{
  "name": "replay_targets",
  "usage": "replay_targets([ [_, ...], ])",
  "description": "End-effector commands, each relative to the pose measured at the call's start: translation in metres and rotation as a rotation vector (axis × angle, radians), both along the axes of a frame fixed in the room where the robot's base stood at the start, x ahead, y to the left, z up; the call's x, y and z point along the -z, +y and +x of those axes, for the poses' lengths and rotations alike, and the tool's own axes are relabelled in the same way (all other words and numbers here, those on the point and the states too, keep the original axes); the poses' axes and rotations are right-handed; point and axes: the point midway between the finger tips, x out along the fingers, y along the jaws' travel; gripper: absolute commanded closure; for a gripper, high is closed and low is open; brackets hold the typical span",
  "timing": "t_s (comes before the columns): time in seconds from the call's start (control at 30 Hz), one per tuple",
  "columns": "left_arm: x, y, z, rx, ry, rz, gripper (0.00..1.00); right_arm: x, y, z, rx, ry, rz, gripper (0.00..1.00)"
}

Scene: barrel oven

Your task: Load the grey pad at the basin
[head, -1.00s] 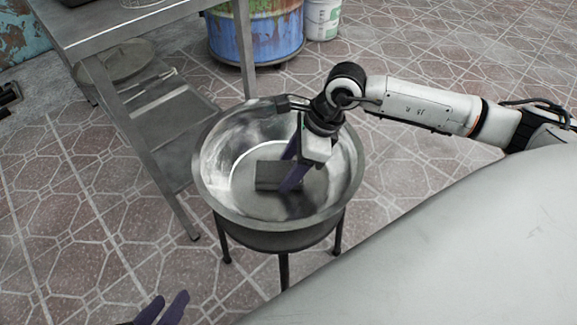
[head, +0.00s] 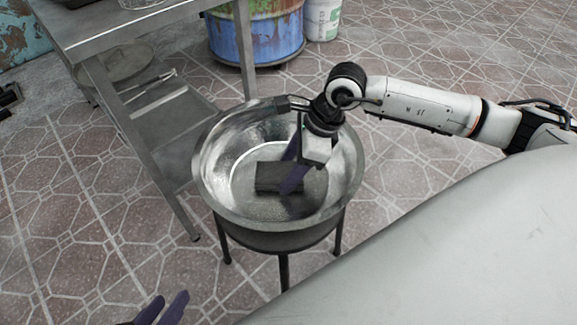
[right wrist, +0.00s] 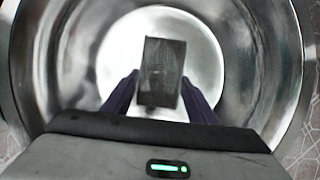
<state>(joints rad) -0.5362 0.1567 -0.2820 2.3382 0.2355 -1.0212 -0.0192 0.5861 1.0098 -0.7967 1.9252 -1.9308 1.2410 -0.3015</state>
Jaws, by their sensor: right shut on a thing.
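The grey pad (head: 275,177) is a dark rectangular block inside the round metal basin (head: 211,197), low over the basin's floor. I cannot tell whether it touches the floor. My right gripper (head: 288,172) reaches down into the basin with its purple fingers on the pad. In the right wrist view the pad (right wrist: 161,62) sits between the two fingers of the right gripper (right wrist: 159,84), which is shut on it. My left gripper (head: 165,303) shows only as two purple fingertips at the bottom edge, held apart with nothing between them.
The basin stands on dark legs on the tiled floor. A metal table (head: 100,35) with a lower shelf (head: 165,125) stands close on its left. A blue drum (head: 255,38) and a white bucket (head: 322,18) are behind.

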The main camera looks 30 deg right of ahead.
Motion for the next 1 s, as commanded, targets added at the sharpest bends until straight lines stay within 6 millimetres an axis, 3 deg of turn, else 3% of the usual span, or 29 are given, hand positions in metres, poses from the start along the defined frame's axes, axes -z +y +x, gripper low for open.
replay_targets([
  [0.8, -0.042, 0.000, -0.002, -0.001, 0.008, 0.001, 0.69, -0.066, 0.000, 0.001, 0.001, -0.003, 0.002, 0.65],
  [1.0, -0.043, 0.000, -0.002, 0.000, 0.007, 0.001, 0.69, -0.069, 0.000, 0.001, 0.000, -0.002, 0.002, 0.65],
])
